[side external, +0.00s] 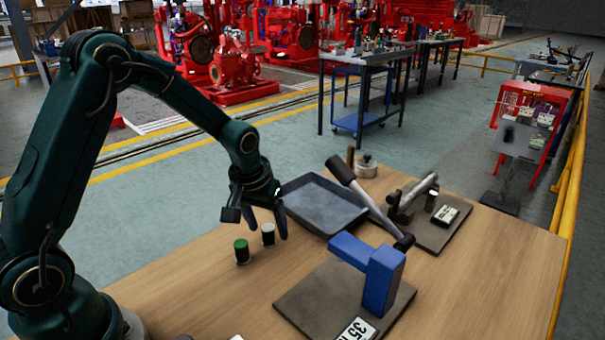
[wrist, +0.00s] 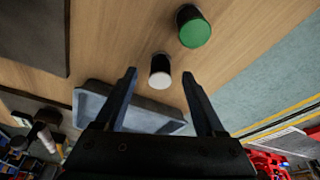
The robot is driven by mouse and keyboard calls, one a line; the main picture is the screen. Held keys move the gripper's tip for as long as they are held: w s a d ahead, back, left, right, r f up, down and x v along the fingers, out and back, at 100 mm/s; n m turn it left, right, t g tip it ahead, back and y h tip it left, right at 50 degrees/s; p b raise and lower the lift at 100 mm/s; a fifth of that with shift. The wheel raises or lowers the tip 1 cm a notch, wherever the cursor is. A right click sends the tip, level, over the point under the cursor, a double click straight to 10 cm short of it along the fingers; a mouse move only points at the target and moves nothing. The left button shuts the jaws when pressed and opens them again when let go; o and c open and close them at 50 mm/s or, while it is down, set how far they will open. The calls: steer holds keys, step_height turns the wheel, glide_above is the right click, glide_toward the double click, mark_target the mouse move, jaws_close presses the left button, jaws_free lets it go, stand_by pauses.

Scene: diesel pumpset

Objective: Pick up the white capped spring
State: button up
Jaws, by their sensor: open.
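The white capped spring (side external: 268,234) stands upright on the wooden table, a dark body with a white top. In the wrist view the white capped spring (wrist: 160,70) shows between the lines of the two fingers, just beyond their tips. A green capped spring (side external: 242,251) stands close beside it, and it also shows in the wrist view (wrist: 193,26). My gripper (side external: 258,222) is open and empty, with its fingers close to the white cap in the side view. In the wrist view my gripper (wrist: 159,73) has its fingers spread wide; I cannot tell the exact height gap.
A grey tray (side external: 345,221) lies just behind the springs. A blue fixture (side external: 381,280) with a long lever stands on a plate at the right. Another lever device (side external: 407,203) on a plate and a round metal piece (side external: 366,168) are farther back. The table's front left is mostly clear.

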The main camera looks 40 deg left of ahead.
steer(key=shift+x, duration=0.75)
jaws_close()
steer(key=shift+r, duration=0.1)
steer(key=shift+r, duration=0.55)
step_height(320, 180, up, 3)
steer(key=s+a+r, duration=0.6)
steer(key=s+a, duration=0.1)
steer(key=a, duration=0.2)
steer(key=shift+a+r, duration=0.2)
steer(key=shift+r, duration=0.15)
